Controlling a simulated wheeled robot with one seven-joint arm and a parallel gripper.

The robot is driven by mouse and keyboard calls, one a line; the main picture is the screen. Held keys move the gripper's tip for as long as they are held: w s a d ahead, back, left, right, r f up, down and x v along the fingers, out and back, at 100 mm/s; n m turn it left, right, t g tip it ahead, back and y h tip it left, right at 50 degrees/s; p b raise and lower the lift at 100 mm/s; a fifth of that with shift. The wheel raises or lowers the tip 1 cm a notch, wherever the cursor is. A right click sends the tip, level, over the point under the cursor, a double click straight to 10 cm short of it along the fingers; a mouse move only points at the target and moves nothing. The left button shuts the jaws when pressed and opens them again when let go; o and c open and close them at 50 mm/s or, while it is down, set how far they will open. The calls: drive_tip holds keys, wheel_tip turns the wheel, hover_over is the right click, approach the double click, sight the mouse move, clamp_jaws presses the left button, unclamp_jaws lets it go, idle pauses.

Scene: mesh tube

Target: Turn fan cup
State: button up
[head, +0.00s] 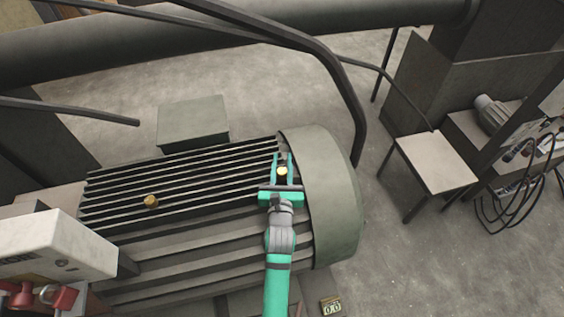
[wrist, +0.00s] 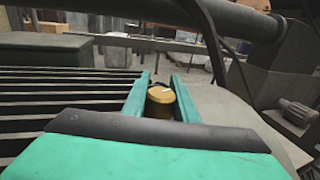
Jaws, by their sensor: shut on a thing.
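A small brass-coloured cup (head: 282,171) sits near the right end of the ribbed motor housing, beside the rounded end cover. My teal gripper (head: 282,162) reaches over the housing with one finger on each side of this cup. In the wrist view the cup (wrist: 160,98) stands between the two fingers (wrist: 162,92), with a pale mark on its top. My gripper is shut on it. A second brass cup (head: 151,201) stands on the ribs farther left, apart from my gripper. The lower part of the held cup is hidden by my gripper.
The rounded end cover (head: 325,190) is just right of my gripper. A dark bent pipe (head: 335,75) arches behind it. A grey box (head: 193,122) stands behind the ribs. A white-topped stool (head: 436,160) and machine parts are at the right; concrete floor lies between.

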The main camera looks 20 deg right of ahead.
sight(282, 178)
idle(0.3)
drive_tip(key=o, duration=1)
drive_tip(key=shift+o, duration=0.2)
drive_tip(key=v, duration=1)
drive_tip(key=shift+s+a, duration=0.1)
drive_tip(key=shift+s, duration=0.25)
